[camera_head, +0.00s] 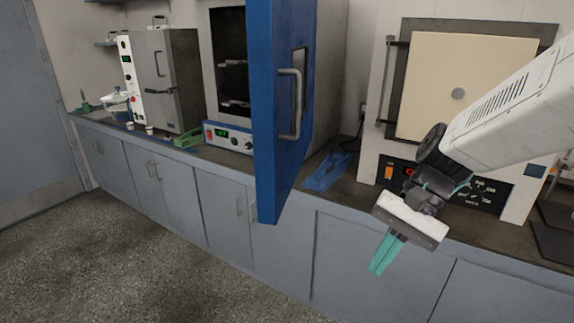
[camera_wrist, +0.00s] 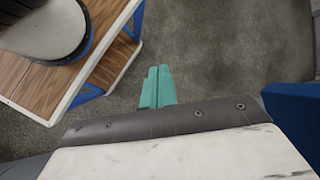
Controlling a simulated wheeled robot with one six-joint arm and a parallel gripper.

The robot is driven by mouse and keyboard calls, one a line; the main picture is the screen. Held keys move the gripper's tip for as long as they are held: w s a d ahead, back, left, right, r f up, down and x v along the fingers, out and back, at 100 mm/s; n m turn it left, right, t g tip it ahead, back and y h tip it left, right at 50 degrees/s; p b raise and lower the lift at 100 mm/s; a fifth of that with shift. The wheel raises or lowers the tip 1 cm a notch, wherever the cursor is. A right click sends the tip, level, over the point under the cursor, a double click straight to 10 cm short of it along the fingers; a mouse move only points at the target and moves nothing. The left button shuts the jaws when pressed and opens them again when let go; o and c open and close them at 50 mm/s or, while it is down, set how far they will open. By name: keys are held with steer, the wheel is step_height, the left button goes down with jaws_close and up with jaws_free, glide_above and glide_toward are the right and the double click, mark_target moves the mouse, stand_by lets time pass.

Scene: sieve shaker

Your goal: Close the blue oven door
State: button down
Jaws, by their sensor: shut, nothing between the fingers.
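The blue oven door (camera_head: 276,110) stands swung wide open in the head view, jutting out past the counter's front edge. A grey bar handle (camera_head: 290,104) is on its right-hand face. The oven's dark interior (camera_head: 232,62) with shelves shows to the left of the door. My gripper (camera_head: 378,270) is to the right of the door, apart from it, pointing down in front of the counter. Its teal fingers are together and empty, as the wrist view (camera_wrist: 157,70) also shows. A blue surface (camera_wrist: 292,115) at the right of the wrist view may be the door.
A cream furnace (camera_head: 470,80) stands on the counter behind my arm. A blue object (camera_head: 327,171) lies on the counter between door and furnace. A smaller grey oven (camera_head: 165,80) stands at the left. The speckled floor (camera_head: 130,260) in front is clear.

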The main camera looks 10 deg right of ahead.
steer(key=w+m+t+y, duration=0.4)
steer(key=w+m+y, duration=0.3)
steer(key=w+m, duration=0.25)
steer(key=m+t+y, duration=0.2)
steer(key=m+t, duration=0.4)
glide_toward(278, 167)
steer(key=x, duration=0.7)
